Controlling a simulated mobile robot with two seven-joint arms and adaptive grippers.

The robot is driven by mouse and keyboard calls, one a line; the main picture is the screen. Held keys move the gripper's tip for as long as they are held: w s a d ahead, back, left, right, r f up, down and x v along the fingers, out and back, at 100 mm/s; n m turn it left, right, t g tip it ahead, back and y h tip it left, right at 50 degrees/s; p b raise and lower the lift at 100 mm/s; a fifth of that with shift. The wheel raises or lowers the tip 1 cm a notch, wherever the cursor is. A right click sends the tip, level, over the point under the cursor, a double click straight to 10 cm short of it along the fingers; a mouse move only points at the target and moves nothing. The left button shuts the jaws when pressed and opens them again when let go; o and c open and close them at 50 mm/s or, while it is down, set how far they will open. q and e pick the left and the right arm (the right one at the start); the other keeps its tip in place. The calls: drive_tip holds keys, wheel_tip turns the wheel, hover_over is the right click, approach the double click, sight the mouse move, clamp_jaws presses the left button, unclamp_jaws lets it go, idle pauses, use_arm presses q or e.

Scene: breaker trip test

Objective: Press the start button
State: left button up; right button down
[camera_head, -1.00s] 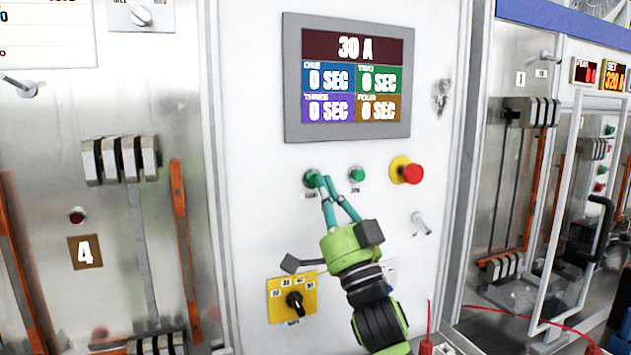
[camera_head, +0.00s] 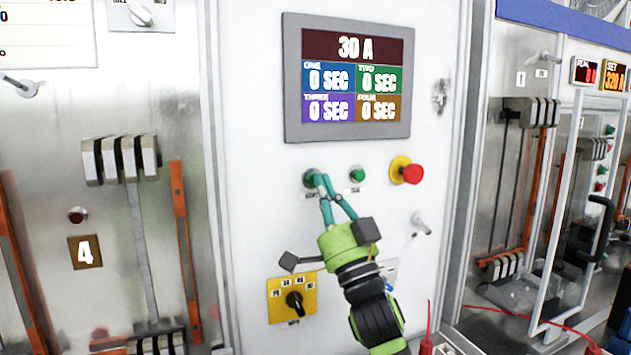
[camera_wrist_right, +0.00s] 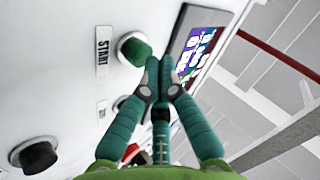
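The start button (camera_wrist_right: 133,48) is green, with a START label beside it in the right wrist view. In the head view this button (camera_head: 310,178) is the left of two green buttons below the display. My right gripper (camera_head: 322,177) has its green fingers together and empty, with the tips at the button's right edge. In the right wrist view the shut fingertips (camera_wrist_right: 159,66) are just right of the button. I cannot tell whether they touch it. My left gripper is not in view.
The display (camera_head: 348,78) reads 30 A, with 0 SEC in all its fields. Right of the start button are another green button (camera_head: 357,174) and a red button (camera_head: 413,174) on a yellow base. A yellow plate with a black rotary switch (camera_head: 294,300) is below.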

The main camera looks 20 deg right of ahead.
drive_tip(key=shift+w, duration=0.45)
idle(0.7)
drive_tip(key=shift+s, duration=0.9)
drive_tip(key=shift+s, duration=0.1)
drive_tip(key=shift+s+a+p, duration=0.15)
drive_tip(key=shift+s+p, duration=0.35)
drive_tip(key=shift+s, duration=1.85)
